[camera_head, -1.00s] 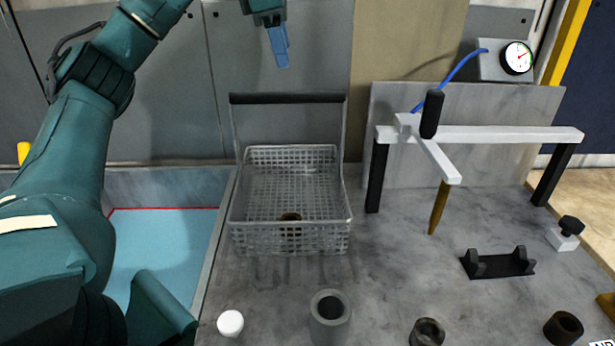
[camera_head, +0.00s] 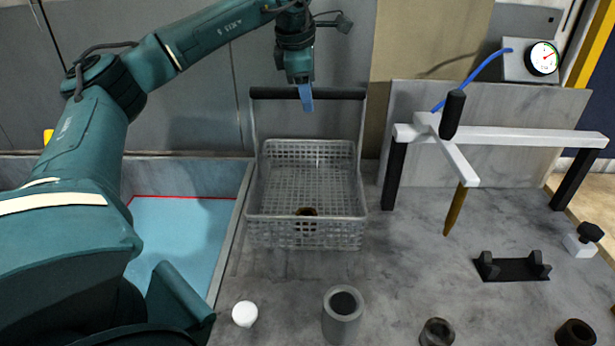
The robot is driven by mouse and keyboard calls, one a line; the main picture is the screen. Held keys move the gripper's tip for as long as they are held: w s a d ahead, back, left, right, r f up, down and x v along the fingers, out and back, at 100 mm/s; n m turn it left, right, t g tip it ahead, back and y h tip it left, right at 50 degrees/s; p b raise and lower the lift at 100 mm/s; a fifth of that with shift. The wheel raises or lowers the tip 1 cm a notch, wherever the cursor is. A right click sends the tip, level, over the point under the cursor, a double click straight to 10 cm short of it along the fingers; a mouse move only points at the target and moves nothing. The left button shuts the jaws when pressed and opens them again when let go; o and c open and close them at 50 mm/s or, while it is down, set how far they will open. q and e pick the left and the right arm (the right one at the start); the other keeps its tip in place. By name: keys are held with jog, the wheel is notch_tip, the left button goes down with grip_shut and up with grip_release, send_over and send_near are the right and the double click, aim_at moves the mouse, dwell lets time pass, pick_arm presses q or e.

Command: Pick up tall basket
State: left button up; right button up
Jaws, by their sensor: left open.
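The tall basket (camera_head: 305,232) is a grey wire-mesh basket with a tall frame and a black handle bar (camera_head: 345,93) across its top. My right gripper is not in view.
A blue-floored tray (camera_head: 185,240) lies left of the basket. A white-and-black frame (camera_head: 520,135) with a brown pointed rod stands to the right. A grey cylinder (camera_head: 342,315), a white knob (camera_head: 244,314), a black bracket (camera_head: 512,268) and dark rings (camera_head: 436,332) sit in front.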

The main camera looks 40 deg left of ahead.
pick_arm(q)
jog(key=shift+w+f, duration=0.15)
jog(key=shift+f, duration=0.3)
grip_shut()
dwell(1.1)
jog(key=shift+r, duration=0.2)
